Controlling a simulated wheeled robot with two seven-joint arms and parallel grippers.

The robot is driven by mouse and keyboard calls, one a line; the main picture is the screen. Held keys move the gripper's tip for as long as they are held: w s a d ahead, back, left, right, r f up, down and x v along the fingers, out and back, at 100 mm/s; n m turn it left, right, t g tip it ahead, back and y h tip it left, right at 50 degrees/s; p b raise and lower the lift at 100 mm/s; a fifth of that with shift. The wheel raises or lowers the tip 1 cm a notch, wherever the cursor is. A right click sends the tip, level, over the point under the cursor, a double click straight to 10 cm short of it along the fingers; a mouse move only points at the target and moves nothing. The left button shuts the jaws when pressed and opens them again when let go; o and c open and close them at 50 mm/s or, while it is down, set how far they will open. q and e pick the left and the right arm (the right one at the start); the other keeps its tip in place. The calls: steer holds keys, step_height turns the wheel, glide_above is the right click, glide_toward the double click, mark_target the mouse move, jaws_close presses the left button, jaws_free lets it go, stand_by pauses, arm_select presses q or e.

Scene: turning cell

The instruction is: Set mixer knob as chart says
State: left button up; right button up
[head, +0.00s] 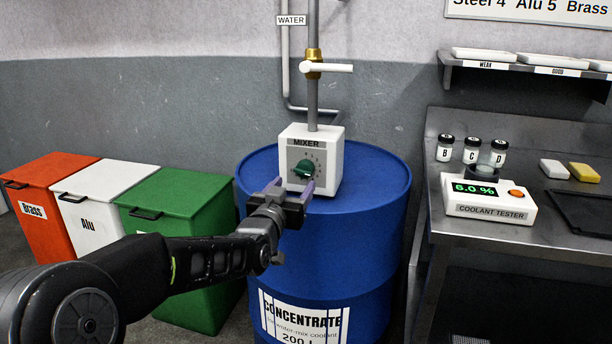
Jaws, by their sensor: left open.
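The mixer (327,158) is a pale box with a dial face, standing on top of the blue concentrate drum (370,240). Its green knob (304,170) sits low on the face, with small marks around it that are too small to read. My left gripper (290,187) is open in front of the knob, its fingers pointing at the mixer face. I cannot tell whether a finger touches the knob. The chart (530,10) on the wall at top right reads "Steel 4 Alu 5 Brass" and is cut off by the picture's edge. My right gripper is not in view.
A coolant tester (488,206) showing 6.0 % stands on the steel bench (470,231) at right, with jars (445,148) behind it. A pipe with a white-handled valve (314,68) rises from the mixer. Red, white and green bins (180,195) stand at left.

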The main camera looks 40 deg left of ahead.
mark_target(302, 174)
arm_select(q)
steer(key=x, duration=0.7)
steer(key=shift+w+a, duration=0.1)
steer(key=shift+w, duration=0.15)
steer(key=shift+c, duration=0.2)
jaws_close()
stand_by(0.4)
